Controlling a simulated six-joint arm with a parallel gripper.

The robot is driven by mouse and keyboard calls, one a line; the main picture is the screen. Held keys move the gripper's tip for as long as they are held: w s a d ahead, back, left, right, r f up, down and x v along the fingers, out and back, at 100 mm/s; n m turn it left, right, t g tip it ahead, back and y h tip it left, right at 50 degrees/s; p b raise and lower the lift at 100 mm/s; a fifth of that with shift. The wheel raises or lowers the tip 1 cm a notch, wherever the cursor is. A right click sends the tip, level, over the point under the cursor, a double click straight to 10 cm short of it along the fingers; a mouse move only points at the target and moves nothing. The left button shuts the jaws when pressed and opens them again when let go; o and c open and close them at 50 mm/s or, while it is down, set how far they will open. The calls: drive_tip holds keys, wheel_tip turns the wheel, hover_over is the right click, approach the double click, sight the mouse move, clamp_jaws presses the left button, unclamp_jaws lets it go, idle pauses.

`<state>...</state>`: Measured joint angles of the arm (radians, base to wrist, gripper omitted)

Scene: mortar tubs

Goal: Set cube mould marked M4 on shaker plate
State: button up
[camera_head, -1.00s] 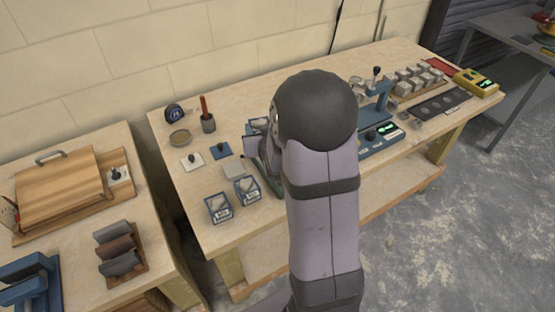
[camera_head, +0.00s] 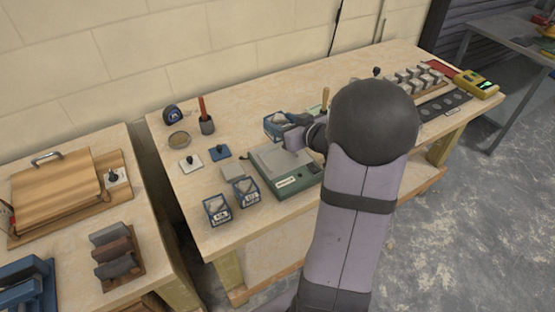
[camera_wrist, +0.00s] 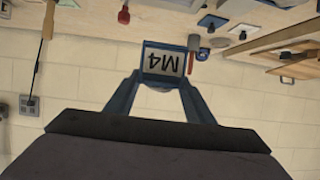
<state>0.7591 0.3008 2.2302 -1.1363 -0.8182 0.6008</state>
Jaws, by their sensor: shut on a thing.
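My gripper (camera_head: 294,136) is shut on the blue cube mould (camera_head: 276,127), whose white label reads M4 in the wrist view (camera_wrist: 163,63), upside down there. The mould shows between the two fingers (camera_wrist: 160,86). In the head view it appears raised just behind a green-based device with a flat grey plate (camera_head: 280,157), which looks like the shaker plate. The plate's visible top is bare. Its right end is partly hidden by my arm.
Two more labelled blue moulds (camera_head: 217,210) (camera_head: 245,192) stand left of the green base. Grey cubes (camera_head: 420,76) are at right.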

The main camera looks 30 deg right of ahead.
drive_tip(key=shift+a+f, duration=0.1)
drive_tip(key=shift+f, duration=4.95)
drive_tip(key=shift+f+b, duration=0.2)
drive_tip(key=shift+b, duration=0.15)
drive_tip(key=o, duration=1.3)
drive_tip(key=shift+s, duration=0.1)
drive_tip(key=shift+o, duration=0.2)
